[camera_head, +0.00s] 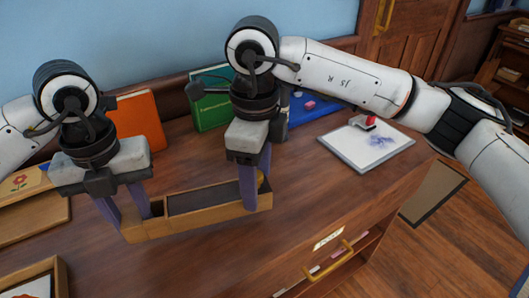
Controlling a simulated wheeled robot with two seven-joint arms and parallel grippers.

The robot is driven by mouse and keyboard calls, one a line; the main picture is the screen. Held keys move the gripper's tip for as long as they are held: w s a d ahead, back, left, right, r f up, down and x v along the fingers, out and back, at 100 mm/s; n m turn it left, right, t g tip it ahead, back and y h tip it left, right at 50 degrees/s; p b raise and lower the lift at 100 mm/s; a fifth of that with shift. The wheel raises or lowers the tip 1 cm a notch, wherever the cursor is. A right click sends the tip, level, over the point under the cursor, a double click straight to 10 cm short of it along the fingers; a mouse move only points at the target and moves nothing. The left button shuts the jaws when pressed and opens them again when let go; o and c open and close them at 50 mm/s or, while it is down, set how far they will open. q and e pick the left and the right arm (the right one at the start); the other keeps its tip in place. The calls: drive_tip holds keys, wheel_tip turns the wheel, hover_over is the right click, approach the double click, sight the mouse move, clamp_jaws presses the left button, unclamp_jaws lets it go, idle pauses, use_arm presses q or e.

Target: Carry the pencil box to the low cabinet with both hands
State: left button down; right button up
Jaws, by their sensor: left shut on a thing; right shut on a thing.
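The pencil box (205,221) is a long wooden tray with dark inner compartments, held over the wooden cabinet top (320,212) in the head view. My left gripper (129,217) is shut on its left end. My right gripper (252,190) is shut on its right end, with a small yellow thing beside the fingers inside the box. Whether the box touches the top or hangs just above it, I cannot tell. The cabinet has a drawer with a brass handle (330,262) and a paper label.
An orange book (138,117) and a green book (212,110) stand at the back wall. A white pad (365,143) with a red-handled stamp lies on the right. Wooden trays (33,215) stand at the left. The top right of the box is clear.

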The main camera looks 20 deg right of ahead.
use_arm(q)
drive_tip(key=shift+d+f, duration=0.1)
drive_tip(key=shift+d, duration=0.1)
use_arm(e)
drive_tip(key=shift+a, duration=0.15)
